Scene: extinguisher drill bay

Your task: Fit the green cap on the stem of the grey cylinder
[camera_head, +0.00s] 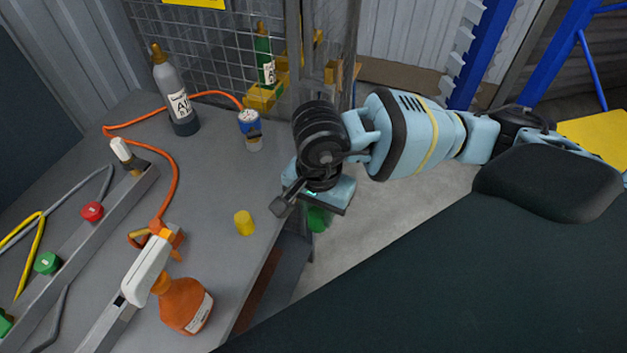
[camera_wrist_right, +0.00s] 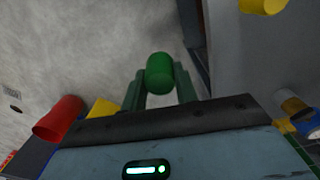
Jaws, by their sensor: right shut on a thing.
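The grey cylinder (camera_head: 178,98) stands upright at the back of the grey table, with a white label and a brass stem (camera_head: 155,52) on top. No cap sits on that stem. My right gripper (camera_head: 317,207) is beyond the table's right edge, to the right of and nearer than the cylinder. It is shut on the green cap (camera_head: 317,219), partly hidden under the gripper. In the right wrist view the cap (camera_wrist_right: 159,72) lies between the two fingers. My left gripper is not in view.
A yellow cap (camera_head: 244,222) stands near the table's right edge. An orange hose (camera_head: 174,165) curves across the table. An orange spray bottle (camera_head: 185,305) is in front. A green cylinder (camera_head: 264,56) stands behind.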

